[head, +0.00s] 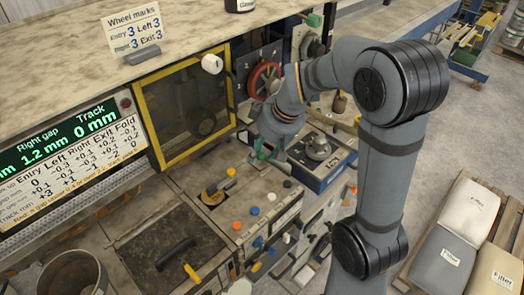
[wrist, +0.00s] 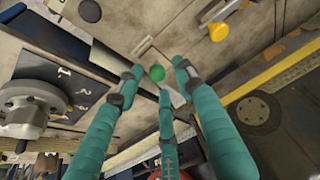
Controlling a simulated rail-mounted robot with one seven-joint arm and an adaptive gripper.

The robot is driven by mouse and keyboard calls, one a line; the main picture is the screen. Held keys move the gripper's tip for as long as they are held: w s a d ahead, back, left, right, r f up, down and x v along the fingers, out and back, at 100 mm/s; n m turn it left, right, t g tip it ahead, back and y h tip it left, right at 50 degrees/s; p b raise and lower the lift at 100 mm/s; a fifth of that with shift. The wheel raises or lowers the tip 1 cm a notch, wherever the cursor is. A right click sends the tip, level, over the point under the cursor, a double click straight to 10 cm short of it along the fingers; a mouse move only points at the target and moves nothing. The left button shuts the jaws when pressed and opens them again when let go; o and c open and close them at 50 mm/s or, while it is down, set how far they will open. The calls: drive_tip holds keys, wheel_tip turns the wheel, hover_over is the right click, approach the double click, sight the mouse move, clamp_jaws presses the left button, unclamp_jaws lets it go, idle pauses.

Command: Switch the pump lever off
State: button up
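My gripper (head: 263,160) hangs over the machine's control deck, partly hidden behind my own arm in the head view. In the wrist view its teal fingers (wrist: 155,82) are spread apart with nothing gripped. A small green knob (wrist: 157,73) shows in the gap between the fingertips; I cannot tell whether any finger touches it. No label for a pump lever is readable, so I cannot tell whether this knob belongs to it or how it is set. A black knob (wrist: 90,11) and a yellow knob (wrist: 218,31) also show in the wrist view.
A yellow-framed window (head: 141,108) and red handwheel (head: 264,80) stand behind. A blue box with a round metal fitting (head: 318,148) sits close on the right.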

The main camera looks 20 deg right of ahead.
drive_tip(key=shift+w+f, duration=0.1)
drive_tip(key=shift+f, duration=0.4)
clamp_jaws()
drive_tip(key=shift+r, duration=0.1)
